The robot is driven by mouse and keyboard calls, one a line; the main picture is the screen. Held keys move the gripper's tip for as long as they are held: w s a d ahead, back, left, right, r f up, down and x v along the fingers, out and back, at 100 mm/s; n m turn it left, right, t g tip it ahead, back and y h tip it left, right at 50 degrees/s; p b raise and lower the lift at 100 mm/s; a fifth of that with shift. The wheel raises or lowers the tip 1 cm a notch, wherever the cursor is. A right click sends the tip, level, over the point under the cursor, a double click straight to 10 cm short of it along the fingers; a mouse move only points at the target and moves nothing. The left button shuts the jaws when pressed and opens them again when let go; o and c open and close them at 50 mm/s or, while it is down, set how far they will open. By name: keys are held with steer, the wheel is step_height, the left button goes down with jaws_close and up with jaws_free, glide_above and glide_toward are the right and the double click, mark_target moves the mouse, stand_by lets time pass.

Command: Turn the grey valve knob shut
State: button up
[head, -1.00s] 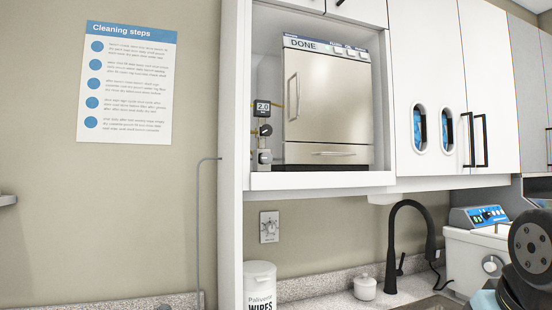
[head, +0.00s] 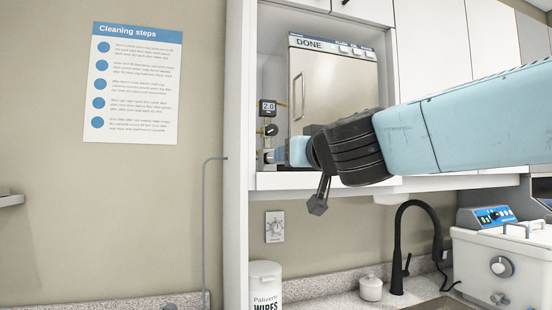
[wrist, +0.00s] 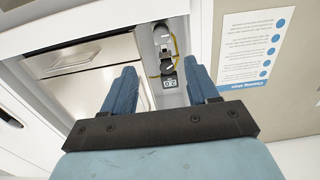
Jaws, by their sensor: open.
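The valve assembly stands in the open cabinet bay, left of the autoclave (head: 310,85). It has a gauge (head: 268,107) reading 2.0, a black knob (head: 271,130) below it, and a grey part (head: 266,157), apparently the grey knob, at the bottom. In the wrist view, turned upside down, the gauge (wrist: 170,83) is lowest, then the black knob (wrist: 167,66), with the grey part (wrist: 162,33) at the top. My gripper (wrist: 162,74) is open and empty, its blue fingers on either side of the assembly in that view. In the head view, my gripper (head: 280,156) is beside the grey part, partly covering it. I cannot tell whether they touch.
The bay's left wall (head: 238,150) is close to the valve, and its bottom shelf edge (head: 330,181) runs below my gripper. A black faucet (head: 403,240), wipes canister (head: 264,285) and small white jar (head: 370,288) stand on the counter below.

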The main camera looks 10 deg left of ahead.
mark_target(271, 158)
steer(key=x, duration=1.4)
steer(key=shift+d+r, duration=0.1)
steer(key=shift+c, duration=0.4)
steer(key=shift+d, duration=0.1)
steer(key=c, duration=0.9)
